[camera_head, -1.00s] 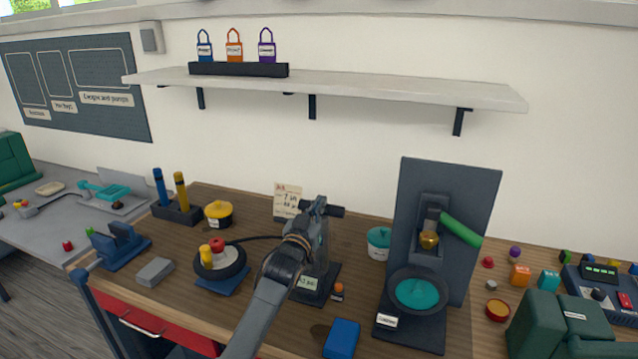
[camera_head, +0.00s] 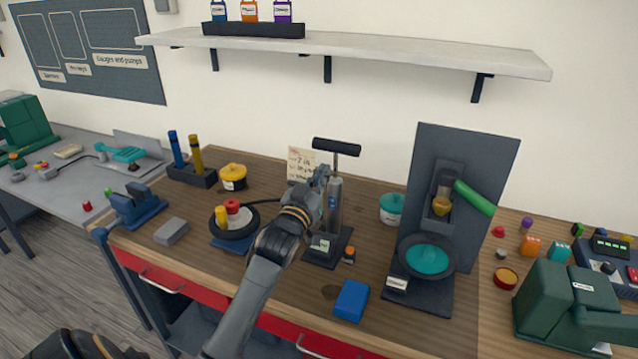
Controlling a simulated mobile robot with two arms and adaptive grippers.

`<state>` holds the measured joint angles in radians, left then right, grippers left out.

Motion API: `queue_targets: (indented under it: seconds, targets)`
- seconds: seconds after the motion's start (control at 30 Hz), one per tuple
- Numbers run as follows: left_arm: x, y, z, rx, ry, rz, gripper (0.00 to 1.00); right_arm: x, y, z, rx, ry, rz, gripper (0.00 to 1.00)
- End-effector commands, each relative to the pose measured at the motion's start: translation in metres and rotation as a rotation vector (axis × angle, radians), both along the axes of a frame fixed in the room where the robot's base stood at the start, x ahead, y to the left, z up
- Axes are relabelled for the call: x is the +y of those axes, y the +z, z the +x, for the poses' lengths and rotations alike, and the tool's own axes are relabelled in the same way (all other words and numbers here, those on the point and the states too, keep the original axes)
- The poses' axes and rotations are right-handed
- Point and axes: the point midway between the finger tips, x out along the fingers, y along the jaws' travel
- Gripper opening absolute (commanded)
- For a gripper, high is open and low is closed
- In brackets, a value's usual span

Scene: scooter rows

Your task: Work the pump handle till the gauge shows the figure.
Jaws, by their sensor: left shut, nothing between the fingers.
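The pump stands on the wooden bench with its black T-shaped handle (camera_head: 337,146) raised on a rod above the grey cylinder (camera_head: 335,200). A small pale gauge display (camera_head: 320,246) shows at the pump's foot; its figure is too small to read. A black hose runs left from the pump to a small wheel (camera_head: 234,222) on a blue stand. My left gripper (camera_head: 322,178) is shut and empty, below the handle and in front of or beside the cylinder; whether it touches is unclear. A note card (camera_head: 301,163) stands behind, partly hidden.
A blue block (camera_head: 351,300) lies at the bench's front. A teal pot (camera_head: 391,208) and a dark upright stand with a green lever (camera_head: 474,198) are right of the pump. A blue vise (camera_head: 137,206) and grey block (camera_head: 171,232) lie left.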

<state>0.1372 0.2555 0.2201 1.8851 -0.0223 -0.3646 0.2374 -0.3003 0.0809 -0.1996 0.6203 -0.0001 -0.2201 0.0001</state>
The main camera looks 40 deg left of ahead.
Motion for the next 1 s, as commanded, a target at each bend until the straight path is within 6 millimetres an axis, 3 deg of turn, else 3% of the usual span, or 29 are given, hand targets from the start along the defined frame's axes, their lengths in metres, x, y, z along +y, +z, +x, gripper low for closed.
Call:
queue_targets:
  seconds: [0.23,1.0]
  targets:
    - [-0.004,-0.002,-0.017,-0.001,-0.001,-0.001,0.00,0.000,-0.005,0.000,0.000,0.000,0.000,0.00]
    - [-0.004,-0.001,-0.017,-0.002,0.000,0.000,0.00,0.000,-0.005,0.000,0.000,0.000,0.000,0.00]
